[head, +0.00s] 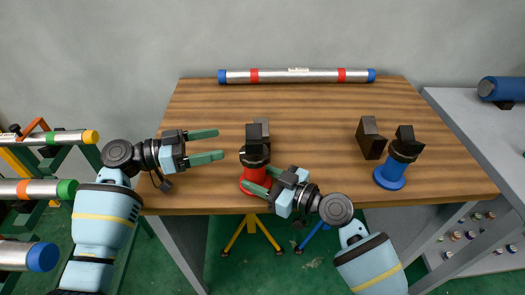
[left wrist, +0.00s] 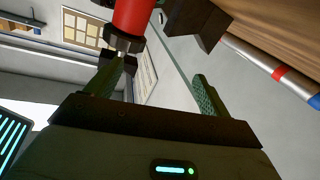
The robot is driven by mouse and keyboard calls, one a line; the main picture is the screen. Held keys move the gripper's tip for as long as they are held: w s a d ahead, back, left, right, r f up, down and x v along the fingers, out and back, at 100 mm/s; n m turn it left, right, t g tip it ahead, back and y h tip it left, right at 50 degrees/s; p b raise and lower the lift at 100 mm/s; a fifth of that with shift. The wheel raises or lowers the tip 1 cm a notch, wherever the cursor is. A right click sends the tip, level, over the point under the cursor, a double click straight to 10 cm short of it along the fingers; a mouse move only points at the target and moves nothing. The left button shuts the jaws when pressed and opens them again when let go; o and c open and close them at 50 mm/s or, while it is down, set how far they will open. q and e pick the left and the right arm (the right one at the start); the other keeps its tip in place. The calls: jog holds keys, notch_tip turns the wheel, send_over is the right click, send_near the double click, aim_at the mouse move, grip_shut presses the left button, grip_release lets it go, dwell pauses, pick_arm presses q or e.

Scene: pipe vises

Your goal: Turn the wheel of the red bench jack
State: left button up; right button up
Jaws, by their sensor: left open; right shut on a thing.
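The red bench jack (head: 252,175) stands near the front edge of the wooden table, with a dark head on top. My right gripper (head: 264,180) is at its lower part from the front right, with its fingers on either side of the red body. Its wheel cannot be told apart clearly there. My left gripper (head: 204,146) is open and empty, left of the jack and apart from it, fingers pointing toward it. In the left wrist view, a red cylinder with a metal stem (left wrist: 132,18) shows beyond the open left fingers (left wrist: 155,88).
A blue jack (head: 390,176) with a dark head stands at the right, beside a dark block (head: 371,138). A silver pipe (head: 297,76) with red bands and blue ends lies along the back. Banded pipes on a rack (head: 40,190) stand at the left. The table middle is clear.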

aim_at(266, 147)
pick_arm(q)
jog(key=s+m+g, duration=0.2)
jog(key=m, duration=0.1)
jog(key=s+m+g, duration=0.1)
jog(key=m+g, duration=0.1)
jog(key=shift+s+d+r+h, duration=0.1)
jog(key=shift+s+r+h, duration=0.2)
jog(key=shift+s+r, duration=0.1)
jog(key=d, duration=1.2)
jog(key=c, duration=1)
jog(key=shift+f+t, duration=0.1)
jog(key=shift+t, duration=0.4)
jog(key=n+t, duration=0.2)
jog(key=t, duration=0.1)
jog(key=n+t+y, duration=0.1)
jog(key=shift+w+n+t, duration=0.25)
jog(key=shift+n+t, duration=0.15)
jog(key=shift+w+a+f+n+t+y, duration=0.15)
jog(key=shift+n+t+y, duration=0.7)
jog(key=shift+t, duration=0.45)
jog(key=shift+w+a+r+n+t+y, duration=0.15)
jog(key=shift+n+t+y, duration=0.4)
jog(key=shift+n+t, duration=0.65)
